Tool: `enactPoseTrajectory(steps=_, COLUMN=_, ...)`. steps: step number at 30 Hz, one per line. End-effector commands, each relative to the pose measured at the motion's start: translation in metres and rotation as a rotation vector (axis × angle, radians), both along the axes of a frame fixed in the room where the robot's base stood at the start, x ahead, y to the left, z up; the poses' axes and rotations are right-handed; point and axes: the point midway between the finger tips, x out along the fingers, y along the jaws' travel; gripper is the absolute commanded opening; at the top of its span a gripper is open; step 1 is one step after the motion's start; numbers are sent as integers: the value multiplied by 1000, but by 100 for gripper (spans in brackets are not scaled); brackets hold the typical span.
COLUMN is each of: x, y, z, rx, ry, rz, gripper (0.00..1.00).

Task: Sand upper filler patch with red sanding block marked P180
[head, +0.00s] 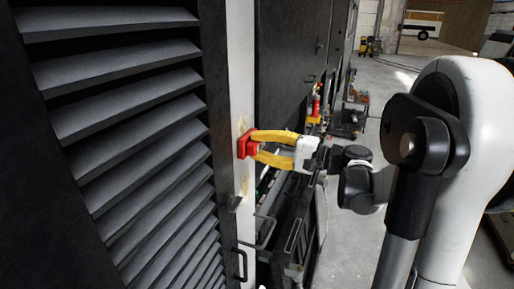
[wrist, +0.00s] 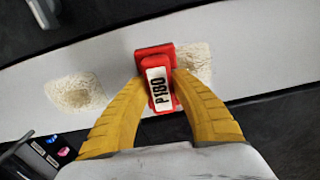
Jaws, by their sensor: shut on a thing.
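The red sanding block (head: 243,147) is held between the yellow fingers of my gripper (head: 257,147). In the wrist view its white label on the block (wrist: 157,88) reads P180, and my gripper (wrist: 160,92) is shut on its sides. The upper filler patch (head: 241,125), cream and rough, is on the white post, partly hidden behind the block; it shows in the wrist view (wrist: 196,62) to the block's right. The block is at the post's face, over the patch's lower edge; I cannot tell whether it touches. The lower filler patch (head: 244,187) is uncovered, at left in the wrist view (wrist: 75,93).
The white post (head: 240,60) stands beside a dark louvred panel (head: 130,120). Dark handles (head: 238,265) stick out near the post's lower part. Dark cabinets (head: 290,50) and a cart (head: 355,105) stand behind. Grey floor is open at centre right.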

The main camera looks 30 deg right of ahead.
Motion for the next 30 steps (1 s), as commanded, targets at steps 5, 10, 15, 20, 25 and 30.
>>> enactPoseTrajectory(steps=5, x=0, y=0, z=10, rx=0, ry=0, rz=0, gripper=0)
enactPoseTrajectory(steps=10, x=0, y=0, z=20, rx=0, ry=0, rz=0, gripper=0)
enactPoseTrajectory(steps=15, x=1, y=1, z=37, rx=0, ry=0, rz=0, gripper=0)
enactPoseTrajectory(steps=20, x=2, y=2, z=47, rx=0, ry=0, rz=0, gripper=0)
enactPoseTrajectory(steps=25, x=2, y=2, z=52, rx=1, ry=-1, rz=0, gripper=0)
enactPoseTrajectory(steps=30, x=3, y=2, z=69, rx=1, ry=-1, rz=0, gripper=0)
